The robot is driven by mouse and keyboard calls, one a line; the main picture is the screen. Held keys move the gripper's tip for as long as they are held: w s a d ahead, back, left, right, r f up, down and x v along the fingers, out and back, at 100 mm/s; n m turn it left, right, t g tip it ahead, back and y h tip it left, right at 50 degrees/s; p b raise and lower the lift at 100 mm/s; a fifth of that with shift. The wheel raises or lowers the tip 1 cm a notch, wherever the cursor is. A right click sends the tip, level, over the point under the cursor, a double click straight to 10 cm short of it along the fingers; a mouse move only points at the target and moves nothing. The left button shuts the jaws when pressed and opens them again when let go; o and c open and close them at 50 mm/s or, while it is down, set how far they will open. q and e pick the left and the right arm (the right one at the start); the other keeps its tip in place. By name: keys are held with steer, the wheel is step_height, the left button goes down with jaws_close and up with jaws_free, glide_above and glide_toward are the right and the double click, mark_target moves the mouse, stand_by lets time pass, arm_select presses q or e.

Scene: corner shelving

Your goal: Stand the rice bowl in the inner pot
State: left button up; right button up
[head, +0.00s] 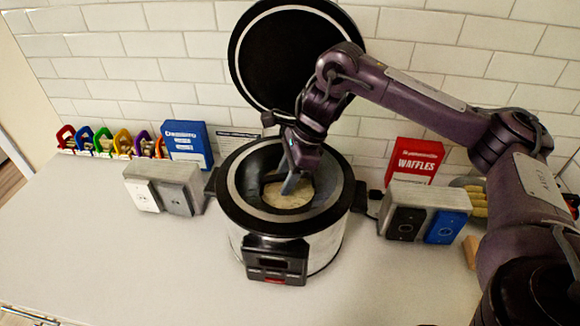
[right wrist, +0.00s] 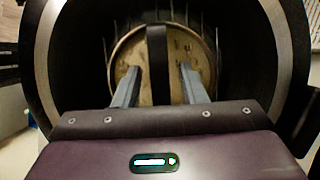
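The cooker (head: 300,255) stands on the counter with its round black lid raised behind it. Its dark inner pot (head: 322,192) is open at the top. A round, pale tan thing, apparently the rice bowl (head: 287,198), shows low inside the pot; in the right wrist view it (right wrist: 135,52) has a tan speckled face and a dark upright band across its middle. I cannot tell how it rests. My right gripper (head: 289,186) reaches down into the pot. Its two fingers (right wrist: 159,72) are apart, one on each side of the band, with gaps beside it. My left gripper is out of view.
A grey switch block (head: 180,185) stands left of the cooker, another (head: 428,195) to its right. A blue box (head: 188,143), a red waffles box (head: 414,160) and coloured clips (head: 103,141) line the tiled wall. The front left counter is clear.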

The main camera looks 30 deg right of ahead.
steer(key=p+v, duration=0.4)
steer(key=v, duration=0.8)
steer(key=shift+f, duration=0.1)
